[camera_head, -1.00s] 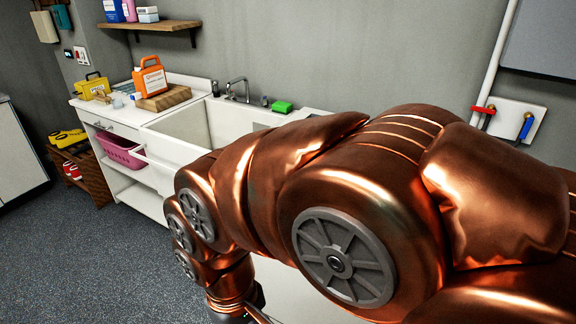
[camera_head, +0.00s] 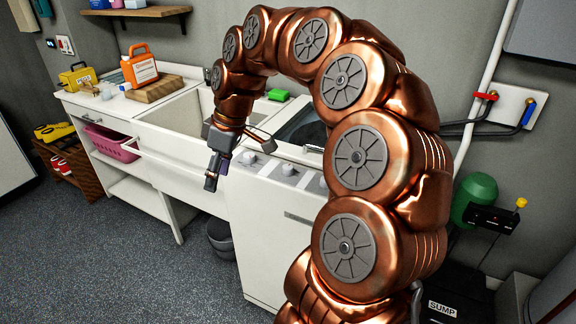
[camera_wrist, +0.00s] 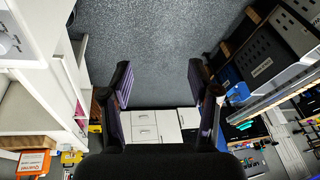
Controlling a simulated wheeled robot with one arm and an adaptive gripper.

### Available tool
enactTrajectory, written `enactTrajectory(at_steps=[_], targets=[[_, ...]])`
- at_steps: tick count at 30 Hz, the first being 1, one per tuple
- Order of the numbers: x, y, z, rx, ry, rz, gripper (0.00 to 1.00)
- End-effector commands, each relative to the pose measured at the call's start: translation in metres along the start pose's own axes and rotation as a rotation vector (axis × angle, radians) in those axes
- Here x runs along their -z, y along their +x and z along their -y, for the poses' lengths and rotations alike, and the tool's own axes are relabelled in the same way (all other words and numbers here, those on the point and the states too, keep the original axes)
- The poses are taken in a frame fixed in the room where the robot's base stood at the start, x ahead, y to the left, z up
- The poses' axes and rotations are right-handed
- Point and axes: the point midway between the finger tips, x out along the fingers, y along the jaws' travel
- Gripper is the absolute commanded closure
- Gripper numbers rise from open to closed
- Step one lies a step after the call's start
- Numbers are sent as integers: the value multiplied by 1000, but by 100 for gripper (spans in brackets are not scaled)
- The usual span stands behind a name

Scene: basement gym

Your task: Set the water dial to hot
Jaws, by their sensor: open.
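A white washing machine (camera_head: 262,235) stands right of the sink, with a row of dials on its front panel. The left dial (camera_head: 248,158), middle dial (camera_head: 288,169) and right dial (camera_head: 323,181) are pale and small. Their markings are unreadable, so I cannot tell which one is the water dial or where it points. My gripper (camera_head: 211,182) hangs in front of the panel's left end, apart from the dials. In the wrist view my gripper (camera_wrist: 160,82) is open with nothing between its fingers. Part of a white panel with a dial (camera_wrist: 6,44) shows at that view's upper left.
The sink counter holds an orange jug (camera_head: 139,66) on a wooden board (camera_head: 154,88) and a yellow box (camera_head: 78,77). A green sponge (camera_head: 278,95) lies behind the sink. A dark bin (camera_head: 220,238) stands beside the washer. Open floor (camera_head: 120,270) lies at left.

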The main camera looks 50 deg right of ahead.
Motion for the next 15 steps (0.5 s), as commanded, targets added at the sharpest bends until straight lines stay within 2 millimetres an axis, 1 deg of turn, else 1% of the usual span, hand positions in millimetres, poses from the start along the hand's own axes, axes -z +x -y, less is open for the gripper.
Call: enactTrajectory(at_steps=[1, 2, 3, 5, 6, 8, 9, 12, 15], targets=[[-3, -2, -28, -5, -2, -24, 39], [-5, -5, -43, -13, -8, -40, 39], [-11, -7, -64, -21, -14, -57, 39], [-23, -10, -96, -38, -20, -80, 39], [-33, -11, -116, -48, -22, -90, 39], [-51, -13, -145, -65, -19, -105, 39], [-63, -13, -161, -76, -20, -110, 39], [-96, -13, -196, -103, -11, -118, 39], [-122, -14, -219, -127, -5, -120, 39]])
